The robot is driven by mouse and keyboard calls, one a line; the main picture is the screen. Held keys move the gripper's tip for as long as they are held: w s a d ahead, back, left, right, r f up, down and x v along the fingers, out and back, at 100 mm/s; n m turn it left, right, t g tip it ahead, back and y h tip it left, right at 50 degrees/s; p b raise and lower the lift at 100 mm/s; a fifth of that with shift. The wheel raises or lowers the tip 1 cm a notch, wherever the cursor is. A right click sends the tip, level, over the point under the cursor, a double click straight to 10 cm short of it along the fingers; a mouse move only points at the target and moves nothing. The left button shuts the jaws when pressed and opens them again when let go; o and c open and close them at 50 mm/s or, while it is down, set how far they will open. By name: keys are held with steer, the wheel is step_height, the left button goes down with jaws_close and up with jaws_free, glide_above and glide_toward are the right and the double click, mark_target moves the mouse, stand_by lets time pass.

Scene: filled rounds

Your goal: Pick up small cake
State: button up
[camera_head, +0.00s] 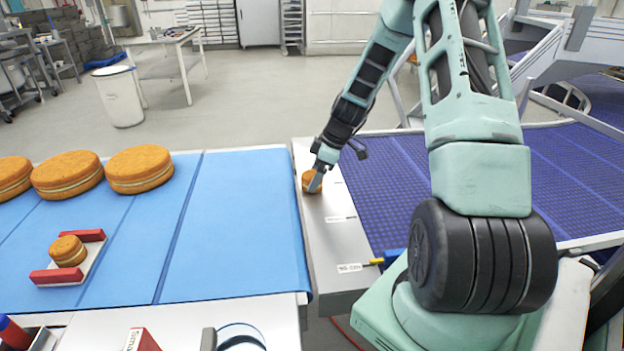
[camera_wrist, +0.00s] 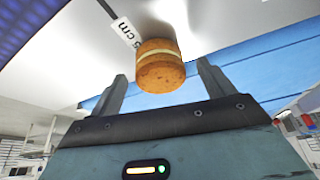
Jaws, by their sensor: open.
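A small round cake (camera_head: 309,183) with a pale filling line stands on the grey metal strip between the two belts. My gripper (camera_head: 318,181) is low over the strip, right at this cake and partly in front of it. In the wrist view the small cake (camera_wrist: 160,66) shows between and beyond the two fingers of my open gripper (camera_wrist: 160,88). I cannot tell whether a finger touches it. Another small cake (camera_head: 67,250) sits in a holder with red end blocks (camera_head: 52,276) on the blue belt at the left.
Several large filled cakes (camera_head: 139,168) stand on the blue belt (camera_head: 245,220) at the far left. The belt's right part is bare. A purple belt (camera_head: 400,190) lies right of the metal strip (camera_head: 335,245), which bears white labels. A yellow-tipped tool (camera_head: 375,262) lies near the strip's front end.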

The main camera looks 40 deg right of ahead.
mark_target(313, 174)
steer(key=shift+x, duration=1.1)
steer(key=c, duration=0.8)
steer(key=shift+o, duration=0.2)
step_height(313, 174, up, 10)
steer(key=shift+b, duration=0.8)
steer(key=s+d+m+h+b, duration=0.3)
steer(key=s+d+m+h, duration=0.3)
steer(key=s+d+m, duration=1.3)
steer(key=shift+n, duration=0.9)
steer(key=f, duration=0.3)
steer(key=d+f+b, duration=0.1)
steer(key=f, duration=0.2)
steer(key=d+f+b, duration=0.1)
steer(key=f, duration=0.3)
steer(key=shift+s+d, duration=0.1)
steer(key=shift+s, duration=0.25)
